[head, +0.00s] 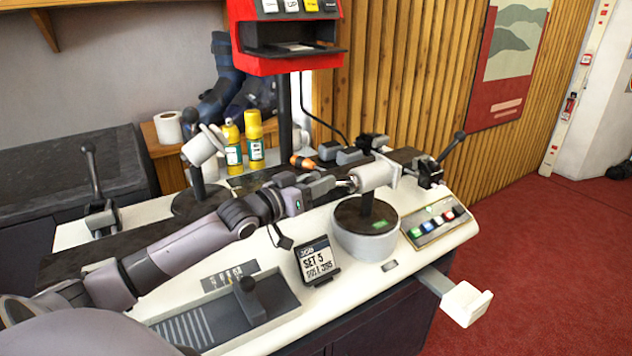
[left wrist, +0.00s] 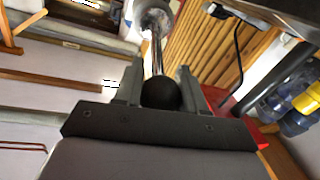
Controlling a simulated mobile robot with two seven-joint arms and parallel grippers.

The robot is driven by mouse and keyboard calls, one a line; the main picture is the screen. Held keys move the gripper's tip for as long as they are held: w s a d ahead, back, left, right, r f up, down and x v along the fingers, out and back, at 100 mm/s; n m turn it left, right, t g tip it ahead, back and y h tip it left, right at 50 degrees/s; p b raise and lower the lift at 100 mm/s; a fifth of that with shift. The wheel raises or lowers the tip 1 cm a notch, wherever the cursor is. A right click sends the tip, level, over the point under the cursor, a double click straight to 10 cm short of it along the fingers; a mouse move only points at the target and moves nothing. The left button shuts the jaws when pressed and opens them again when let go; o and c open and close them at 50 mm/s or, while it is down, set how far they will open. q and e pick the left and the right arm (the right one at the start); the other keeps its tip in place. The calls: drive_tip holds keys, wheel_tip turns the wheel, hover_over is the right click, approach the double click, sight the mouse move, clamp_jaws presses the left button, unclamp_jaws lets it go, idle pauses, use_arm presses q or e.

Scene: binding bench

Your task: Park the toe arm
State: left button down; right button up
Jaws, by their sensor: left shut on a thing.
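My left gripper (head: 333,186) reaches across the bench from the left. In the left wrist view its two fingers (left wrist: 160,82) close around a black ball knob (left wrist: 160,94). A bright metal rod (left wrist: 157,55) runs from the knob to a pale round hub (left wrist: 153,17). In the head view the rod joins a white cylinder (head: 374,174) on a dark post, above a round white base (head: 365,243) with a dark top. I take this as the toe arm, though no label shows that. The knob is hidden by the fingers in the head view. My right gripper is not visible.
A second white cylinder (head: 203,146) stands on a post at the left. A card reading SET 5 (head: 317,262), a button panel (head: 437,222) and a slider (head: 250,300) are on the bench top. Yellow bottles (head: 254,135) and a red display unit (head: 285,40) stand behind.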

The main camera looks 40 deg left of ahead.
use_arm(q)
drive_tip(key=shift+a+r, duration=0.1)
drive_tip(key=shift+a, duration=0.1)
drive_tip(key=c, duration=0.8)
unclamp_jaws()
drive_tip(key=shift+o, duration=0.6)
drive_tip(key=shift+w, duration=0.1)
drive_tip(key=shift+s+f, duration=0.2)
drive_tip(key=shift+s, duration=0.55)
drive_tip(key=shift+s+a+r, duration=0.1)
drive_tip(key=shift+s+a, duration=0.05)
drive_tip(key=shift+s, duration=0.8)
drive_tip(key=shift+s+a, duration=0.2)
drive_tip(key=shift+s, duration=0.7)
drive_tip(key=shift+s+a+r, duration=0.1)
drive_tip(key=shift+s+a, duration=0.05)
drive_tip(key=shift+s, duration=0.8)
drive_tip(key=shift+f, duration=0.1)
